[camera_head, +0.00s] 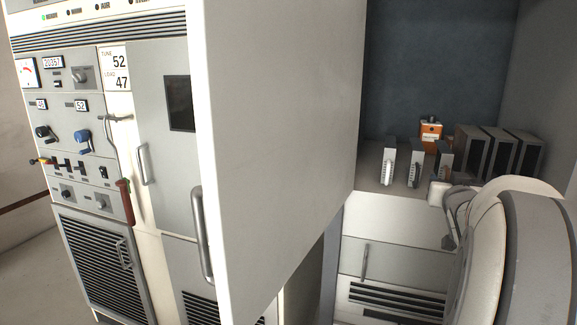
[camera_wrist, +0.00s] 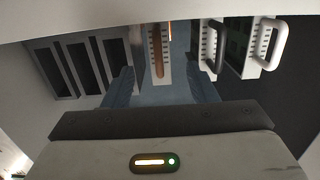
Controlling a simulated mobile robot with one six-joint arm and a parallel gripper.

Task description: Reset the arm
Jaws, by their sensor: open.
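My gripper (camera_wrist: 162,85) shows in the wrist view with its two bluish fingers spread apart. Nothing is held between them. Beyond the fingers is a slim module with an orange-brown strip (camera_wrist: 158,52); I see clear space between it and the fingertips, though the depth is hard to judge. In the head view my arm (camera_head: 510,245) fills the lower right, in front of the open cabinet bay. It hides part of the shelf, and the gripper's fingers cannot be made out there.
A large open door panel (camera_head: 285,130) stands left of the bay. The shelf (camera_head: 372,180) carries slim modules (camera_head: 389,162), an orange box (camera_head: 431,132) and dark boxes (camera_head: 471,150). A control rack (camera_head: 85,150) stands at left.

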